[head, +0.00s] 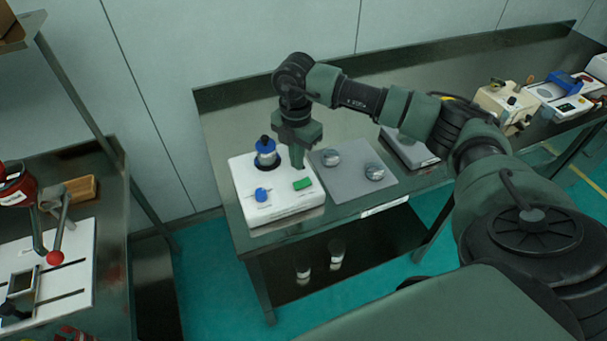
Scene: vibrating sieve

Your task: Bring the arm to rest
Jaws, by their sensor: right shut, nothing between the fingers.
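My right arm reaches in from the right over the metal table, bent at the elbow. Its gripper (297,160) points down, shut and empty, over the white sieve machine (280,208). The fingertips are close above the machine's top, near its green button (302,184); I cannot tell if they touch it. A blue-topped container (266,150) stands upright on the machine's dark round plate, left of the gripper. A blue knob (262,194) sits on the machine's front left. My left gripper is not in view.
A grey mat (348,186) right of the machine carries two round metal pieces (374,171). A flat grey device (410,150) and a cream machine (505,105) stand farther right. Two small jars (337,250) are on the lower shelf. Another bench (85,245) is at the left.

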